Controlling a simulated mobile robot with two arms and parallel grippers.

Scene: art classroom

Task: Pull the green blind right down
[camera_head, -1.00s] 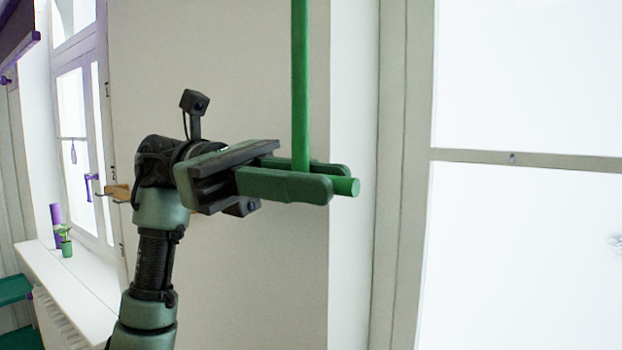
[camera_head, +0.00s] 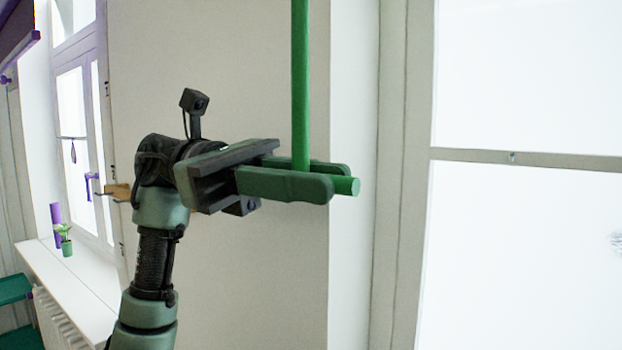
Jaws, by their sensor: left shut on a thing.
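A green pull rod (camera_head: 300,85) hangs straight down from the top edge of the head view, in front of the pale wall. At its lower end is a short green crossbar (camera_head: 347,186) whose right end sticks out past my fingers. My left gripper (camera_head: 335,180) is shut on this green handle, with one finger on the near side and one on the far side. The green blind itself is not in view; only its rod and handle show. My right gripper is not in view.
A large bright window (camera_head: 525,250) with a pale frame stands at the right.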

